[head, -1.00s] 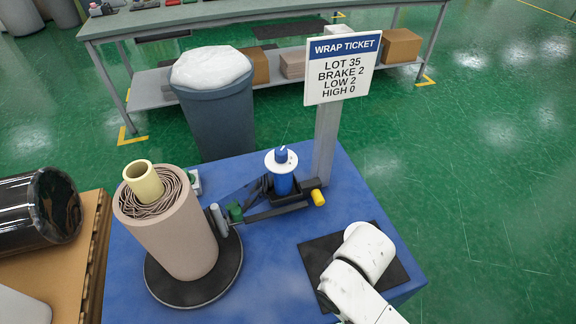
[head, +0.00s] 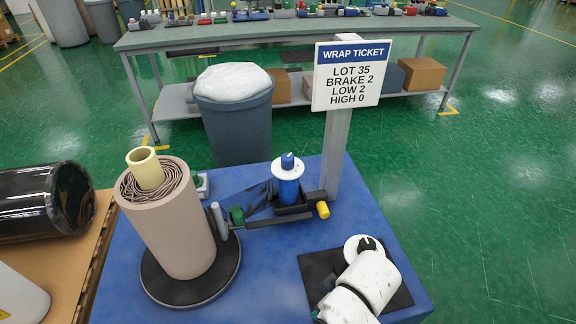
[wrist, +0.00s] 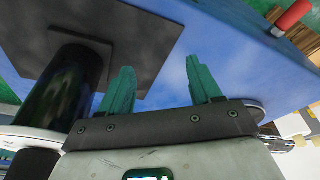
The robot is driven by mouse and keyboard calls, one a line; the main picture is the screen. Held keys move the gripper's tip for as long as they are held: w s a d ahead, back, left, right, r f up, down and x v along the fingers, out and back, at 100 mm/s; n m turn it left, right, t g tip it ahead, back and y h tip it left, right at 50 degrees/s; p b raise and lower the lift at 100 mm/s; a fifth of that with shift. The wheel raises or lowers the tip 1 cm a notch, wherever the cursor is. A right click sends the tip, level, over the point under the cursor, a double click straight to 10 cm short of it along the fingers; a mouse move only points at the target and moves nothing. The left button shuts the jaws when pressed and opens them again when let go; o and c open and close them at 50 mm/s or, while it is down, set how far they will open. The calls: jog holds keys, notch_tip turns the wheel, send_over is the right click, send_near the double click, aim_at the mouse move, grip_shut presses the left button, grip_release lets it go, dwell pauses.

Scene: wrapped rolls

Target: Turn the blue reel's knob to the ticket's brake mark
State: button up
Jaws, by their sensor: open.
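The blue reel (head: 288,190) stands upright in a dark holder on the blue table in the head view. A white disc (head: 276,171) sits on its top, with the blue knob (head: 288,160) above it. A small light mark shows on the knob, but I cannot read any brake numbers around it. The ticket (head: 348,78) reads LOT 35, BRAKE 2, LOW 2, HIGH 0. My gripper (wrist: 160,82) shows two teal fingers spread apart with nothing between them in the wrist view. It is over the blue tabletop, apart from the reel, which I cannot make out there.
A wrapped brown roll (head: 176,225) stands on a black turntable (head: 160,288) left of the reel. The ticket's grey post (head: 336,150) rises close behind. A bin (head: 236,125) stands beyond the table.

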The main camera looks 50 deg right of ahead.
jog(key=w+f+b, duration=0.1)
jog(key=w+b, duration=0.1)
jog(key=w+f+t+b, duration=0.1)
jog(key=w+b, duration=0.1)
jog(key=w+a+f+t+b, duration=0.1)
jog(key=b, duration=0.1)
jog(key=shift+w, duration=0.4)
jog(key=w+d+r+t, duration=0.1)
jog(key=w, duration=0.1)
jog(key=w+d+r+m+t+h, duration=0.1)
jog(key=w+d+t, duration=0.1)
jog(key=w, duration=0.1)
jog(key=w+d+r+t, duration=0.1)
jog(key=w+d, duration=0.1)
jog(key=shift+w+r+m+h+p, duration=0.2)
jog(key=shift+r+m+h+p, duration=0.1)
jog(key=shift+m+p, duration=0.1)
jog(key=w+d+r+m+t+h, duration=0.2)
jog(key=w+d+r+t+h, duration=0.15)
jog(key=w+d+r, duration=0.2)
jog(key=t+h, duration=0.2)
jog(key=t, duration=0.2)
send_near(290, 164)
jog(key=shift+y, duration=0.25)
jog(key=x, duration=1.1)
jog(key=shift+w+d+r, duration=0.3)
jog(key=shift+w, duration=0.05)
